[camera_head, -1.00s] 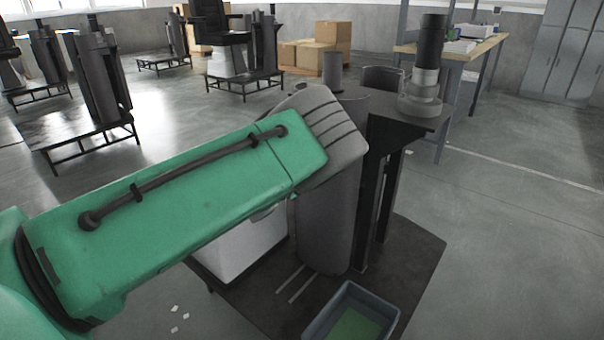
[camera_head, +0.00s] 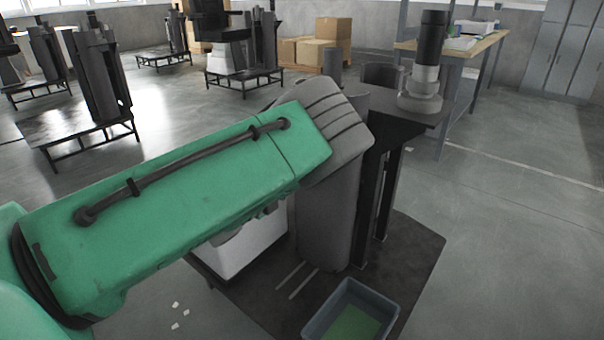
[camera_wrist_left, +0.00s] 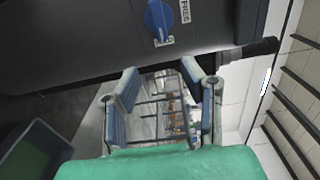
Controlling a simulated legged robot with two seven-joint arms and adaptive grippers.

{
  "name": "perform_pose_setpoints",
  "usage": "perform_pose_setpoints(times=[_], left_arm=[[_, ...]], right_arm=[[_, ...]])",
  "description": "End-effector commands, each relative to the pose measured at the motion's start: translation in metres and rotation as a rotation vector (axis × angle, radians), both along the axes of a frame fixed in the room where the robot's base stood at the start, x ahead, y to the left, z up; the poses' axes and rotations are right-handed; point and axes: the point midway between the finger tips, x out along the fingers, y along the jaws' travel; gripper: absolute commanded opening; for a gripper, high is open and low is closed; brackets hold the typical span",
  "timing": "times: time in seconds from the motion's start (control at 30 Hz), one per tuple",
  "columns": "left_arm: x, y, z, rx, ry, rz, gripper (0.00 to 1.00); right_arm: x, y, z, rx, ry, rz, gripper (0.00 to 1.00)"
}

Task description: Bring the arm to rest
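My left arm (camera_head: 180,200), green with a grey end cap, reaches in from the left in the head view, in front of a dark grey lift column (camera_head: 325,225). It hides my left gripper there. In the left wrist view, the two blue-and-grey fingers of my left gripper (camera_wrist_left: 160,76) stand apart with a gap between them, and nothing is visibly held. The column's dark body (camera_wrist_left: 90,45) crosses the top of that view, with a blue knob (camera_wrist_left: 159,20) and a label reading "FREE" beside it. My right gripper is in neither view.
A grey bin (camera_head: 312,326) with a green inside stands on the column's dark base plate (camera_head: 415,255). A white box (camera_head: 255,247) is partly hidden behind my arm. A workbench (camera_head: 470,50) and cardboard boxes (camera_head: 325,45) stand farther back. The floor at right is clear.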

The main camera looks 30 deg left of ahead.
Motion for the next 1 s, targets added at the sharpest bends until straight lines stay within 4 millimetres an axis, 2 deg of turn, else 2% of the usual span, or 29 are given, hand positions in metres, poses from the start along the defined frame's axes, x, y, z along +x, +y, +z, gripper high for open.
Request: perform_pose_setpoints(times=[0.23, 0.37, 0.47, 0.53, 0.6, 0.67, 0.7, 0.8, 0.9, 1.0], left_arm=[[-0.001, 0.001, -0.002, -0.008, 0.009, 0.006, 0.36], [-0.019, 0.009, -0.027, -0.123, 0.116, 0.093, 0.36], [-0.056, 0.014, -0.069, -0.316, 0.292, 0.242, 0.36], [-0.095, 0.009, -0.103, -0.483, 0.440, 0.376, 0.36], [-0.139, -0.003, -0.133, -0.642, 0.586, 0.515, 0.36], [-0.178, -0.019, -0.152, -0.764, 0.706, 0.631, 0.36], [-0.204, -0.032, -0.162, -0.837, 0.783, 0.708, 0.36], [-0.265, -0.066, -0.175, -0.985, 0.953, 0.886, 0.36], [-0.314, -0.096, -0.176, -1.083, 1.088, 1.032, 0.36], [-0.347, -0.117, -0.172, -1.134, 1.179, 1.135, 0.36]], right_arm=[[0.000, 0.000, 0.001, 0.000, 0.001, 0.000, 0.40], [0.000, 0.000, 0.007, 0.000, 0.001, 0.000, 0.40], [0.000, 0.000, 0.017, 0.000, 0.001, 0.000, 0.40], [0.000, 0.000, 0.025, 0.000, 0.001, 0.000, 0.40], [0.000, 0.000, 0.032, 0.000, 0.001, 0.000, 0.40], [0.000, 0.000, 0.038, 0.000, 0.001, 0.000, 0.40], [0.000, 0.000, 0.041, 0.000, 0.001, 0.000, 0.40], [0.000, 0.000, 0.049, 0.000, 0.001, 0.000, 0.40], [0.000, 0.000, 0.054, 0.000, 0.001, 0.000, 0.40], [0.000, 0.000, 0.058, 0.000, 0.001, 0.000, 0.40]])
